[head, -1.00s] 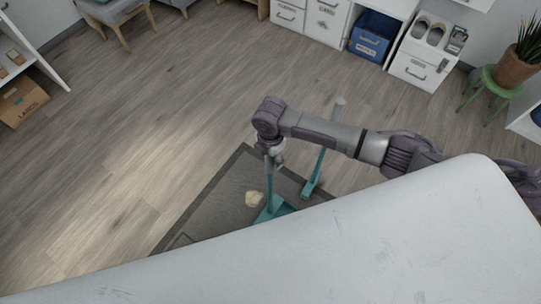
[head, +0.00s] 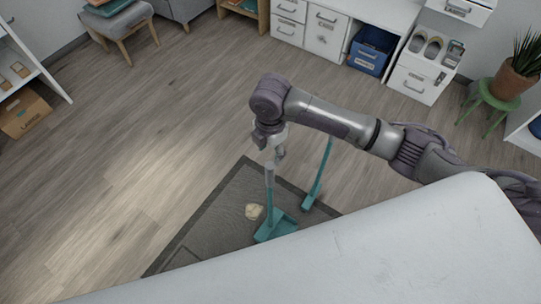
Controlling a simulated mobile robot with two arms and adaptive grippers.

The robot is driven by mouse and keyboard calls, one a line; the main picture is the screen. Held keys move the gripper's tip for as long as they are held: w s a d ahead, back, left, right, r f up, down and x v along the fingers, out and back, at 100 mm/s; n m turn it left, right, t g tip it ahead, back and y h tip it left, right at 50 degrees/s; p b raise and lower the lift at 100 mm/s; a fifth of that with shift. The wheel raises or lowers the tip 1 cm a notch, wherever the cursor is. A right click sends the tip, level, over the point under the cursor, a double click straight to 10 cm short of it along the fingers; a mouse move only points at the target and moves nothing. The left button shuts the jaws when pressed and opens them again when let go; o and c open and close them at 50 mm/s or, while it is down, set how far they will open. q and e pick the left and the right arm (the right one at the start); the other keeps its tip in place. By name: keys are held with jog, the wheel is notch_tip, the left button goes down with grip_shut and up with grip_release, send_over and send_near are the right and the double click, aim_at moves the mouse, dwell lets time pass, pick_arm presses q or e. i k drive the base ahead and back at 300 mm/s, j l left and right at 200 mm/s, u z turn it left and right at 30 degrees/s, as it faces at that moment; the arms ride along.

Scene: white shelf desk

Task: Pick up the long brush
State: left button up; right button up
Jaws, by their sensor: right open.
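The long brush (head: 318,180) stands on the dark mat, its teal handle tilted and its head on the floor mat. The top of its handle is hidden behind my right arm. My right gripper (head: 279,155) hangs open to the left of the brush, apart from it in the picture. The fingers are small and point down, just above the grey top of a teal long-handled dustpan (head: 275,227). I cannot tell whether they touch that handle. My left gripper is not in view.
The dark mat (head: 215,220) carries a small pale crumpled thing (head: 253,211) left of the dustpan. Wooden floor is clear to the left and behind. White drawers (head: 325,35), a blue bin (head: 371,50) and a green stool with a plant (head: 489,98) stand at the back.

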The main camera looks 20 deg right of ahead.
aim_at(307, 204)
jog(key=z, duration=1.15)
